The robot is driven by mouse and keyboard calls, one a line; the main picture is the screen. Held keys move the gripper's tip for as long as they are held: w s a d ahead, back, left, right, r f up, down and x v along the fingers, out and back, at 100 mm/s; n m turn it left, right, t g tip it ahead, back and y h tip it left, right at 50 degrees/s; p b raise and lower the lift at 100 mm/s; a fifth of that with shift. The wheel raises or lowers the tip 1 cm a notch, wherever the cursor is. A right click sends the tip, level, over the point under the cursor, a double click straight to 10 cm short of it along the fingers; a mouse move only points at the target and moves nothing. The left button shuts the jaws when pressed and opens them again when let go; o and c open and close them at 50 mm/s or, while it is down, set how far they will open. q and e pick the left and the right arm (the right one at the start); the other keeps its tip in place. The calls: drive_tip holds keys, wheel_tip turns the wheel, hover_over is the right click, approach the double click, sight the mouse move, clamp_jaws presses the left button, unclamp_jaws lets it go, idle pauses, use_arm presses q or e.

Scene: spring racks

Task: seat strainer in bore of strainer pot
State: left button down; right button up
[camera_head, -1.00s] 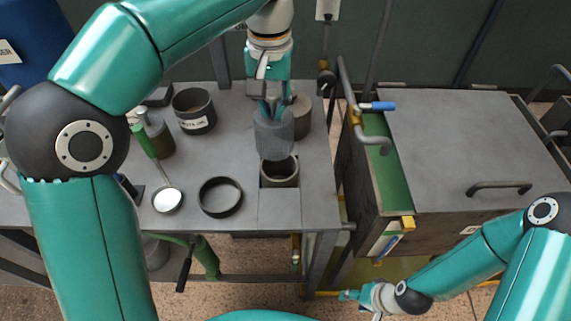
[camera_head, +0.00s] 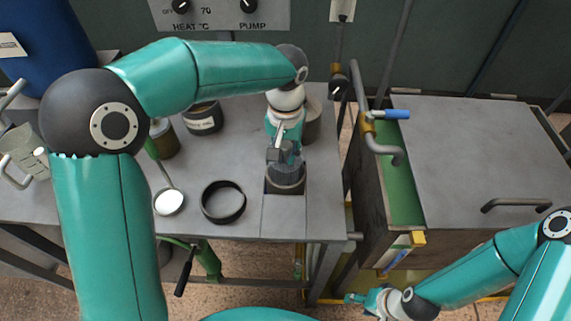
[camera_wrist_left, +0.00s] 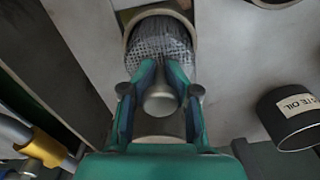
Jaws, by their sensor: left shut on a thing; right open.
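The strainer (camera_head: 286,172), a grey mesh cup, is held upright by my left gripper (camera_head: 284,152) at the strainer pot (camera_head: 287,188). In the left wrist view, the strainer's mesh (camera_wrist_left: 160,42) lies within the round rim of the pot (camera_wrist_left: 189,32). The fingers of the left gripper (camera_wrist_left: 160,68) are shut on a part of the strainer. The strainer's lower part is hidden inside the pot, so its depth cannot be told. My right gripper (camera_head: 374,301) is open and empty at the lower middle right, away from the bench.
A black ring (camera_head: 223,217) lies left of the pot, with a round mirror (camera_head: 168,202) farther left. A cabinet with a flat grey top (camera_head: 460,150) stands to the right.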

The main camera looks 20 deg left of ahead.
sight(286, 160)
use_arm(q)
drive_tip(key=shift+f, duration=2.3)
drive_tip(key=c, duration=0.8)
unclamp_jaws()
drive_tip(key=shift+f, duration=0.1)
drive_tip(key=shift+c, duration=0.2)
drive_tip(key=shift+r, duration=0.3)
wheel_tip(286, 160, up, 12)
drive_tip(key=shift+f, duration=0.1)
